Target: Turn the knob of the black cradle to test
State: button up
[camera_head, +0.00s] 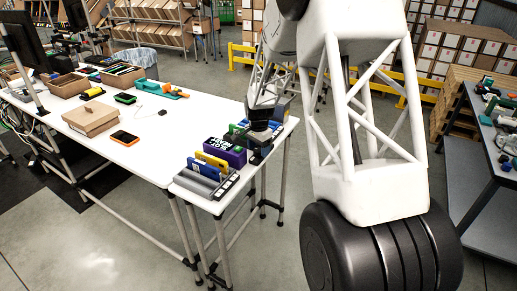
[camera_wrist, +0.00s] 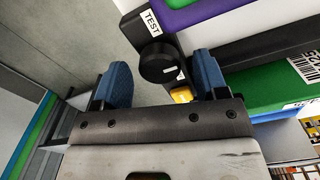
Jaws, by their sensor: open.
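The black cradle (camera_wrist: 141,37) shows in the wrist view with a white TEST label (camera_wrist: 152,22) on its face. Its round black knob (camera_wrist: 155,60) sits just below the label, with a small white mark on its lower right side. A yellow button (camera_wrist: 182,95) lies below the knob. My gripper (camera_wrist: 160,66) is open, its two blue fingertips on either side of the knob. A gap shows on the left side; I cannot tell whether the right finger touches. In the head view my gripper (camera_head: 262,122) is over the small table's far end, and the knob cannot be made out.
On the small table (camera_head: 222,207), a purple box (camera_head: 226,151) and a rack (camera_head: 196,180) with blue and yellow items stand near my gripper. A green part (camera_wrist: 290,92) lies close on the right in the wrist view. The long white table (camera_head: 150,160) holds an orange device (camera_head: 125,138) and cartons.

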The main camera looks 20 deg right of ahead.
jog(key=shift+f, duration=0.15)
jog(key=c, duration=0.9)
jog(key=shift+c, duration=0.2)
jog(key=shift+n, duration=0.4)
jog(key=n, duration=0.4)
jog(key=shift+n, duration=2)
jog(key=o, duration=0.9)
